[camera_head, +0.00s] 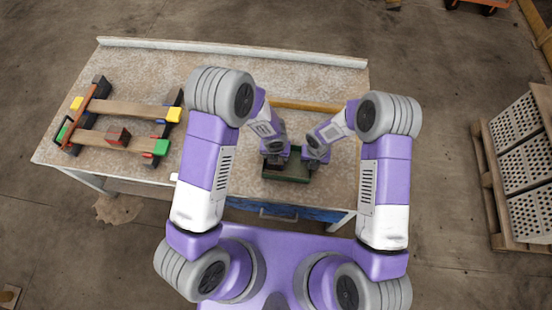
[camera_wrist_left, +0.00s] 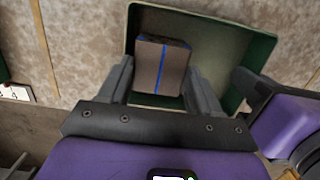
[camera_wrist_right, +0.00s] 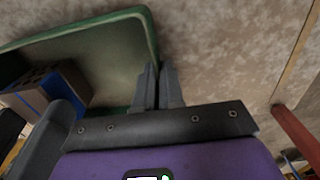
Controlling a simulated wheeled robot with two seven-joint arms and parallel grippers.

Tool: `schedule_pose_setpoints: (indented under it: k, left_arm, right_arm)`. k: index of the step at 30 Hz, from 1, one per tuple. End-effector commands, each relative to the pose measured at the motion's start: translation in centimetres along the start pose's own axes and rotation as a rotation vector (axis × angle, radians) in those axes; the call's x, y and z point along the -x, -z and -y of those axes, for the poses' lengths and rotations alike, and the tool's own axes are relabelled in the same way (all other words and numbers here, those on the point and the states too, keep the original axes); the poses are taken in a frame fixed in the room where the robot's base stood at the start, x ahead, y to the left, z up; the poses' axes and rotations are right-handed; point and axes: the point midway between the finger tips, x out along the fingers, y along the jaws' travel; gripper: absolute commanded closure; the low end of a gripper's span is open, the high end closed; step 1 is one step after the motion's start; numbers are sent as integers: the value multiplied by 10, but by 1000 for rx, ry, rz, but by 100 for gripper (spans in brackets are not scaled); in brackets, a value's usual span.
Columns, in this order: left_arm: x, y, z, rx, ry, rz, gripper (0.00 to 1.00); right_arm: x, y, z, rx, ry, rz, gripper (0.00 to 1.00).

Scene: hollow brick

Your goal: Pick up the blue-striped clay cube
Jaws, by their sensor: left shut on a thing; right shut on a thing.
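The blue-striped clay cube (camera_wrist_left: 150,68) is brown-grey with a thin blue line down its face. It lies between the fingers of my left gripper (camera_wrist_left: 160,80), which is shut on it, within the green tray (camera_wrist_left: 262,55). I cannot tell whether it touches the tray floor. The cube also shows at the left of the right wrist view (camera_wrist_right: 72,82). My right gripper (camera_wrist_right: 158,78) is shut on the tray's rim, one finger on each side of the green wall. In the head view my left gripper (camera_head: 275,157) and right gripper (camera_head: 314,160) meet over the tray (camera_head: 285,179) and hide the cube.
The table (camera_head: 140,60) has a white strip (camera_head: 230,50) along its back edge. A wooden bar (camera_head: 305,105) lies behind the tray. Perforated bricks (camera_head: 520,145) stand on a pallet at the right.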

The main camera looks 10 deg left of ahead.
Motion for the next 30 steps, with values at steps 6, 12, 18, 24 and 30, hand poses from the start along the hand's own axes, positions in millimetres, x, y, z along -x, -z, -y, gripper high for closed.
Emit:
schedule_pose_setpoints:
  k: [6, 12, 18, 24, 30]
  left_arm:
    - [6, -2, 1, 2, 3, 2, 67]
    - [38, -8, 0, 5, 4, 5, 67]
    - [76, -12, 0, 3, 3, 4, 67]
    - [97, -15, 0, 2, 2, 1, 67]
    - [99, -15, 0, 0, 0, -1, 67]
  right_arm:
    - [0, 0, 0, 1, -1, 1, 100]
    - [0, 0, 0, 1, -1, 1, 100]
    - [0, 0, 0, 0, -1, 1, 100]
    - [0, 0, 0, 0, -1, 1, 100]
    - [0, 0, 0, 0, -1, 1, 100]
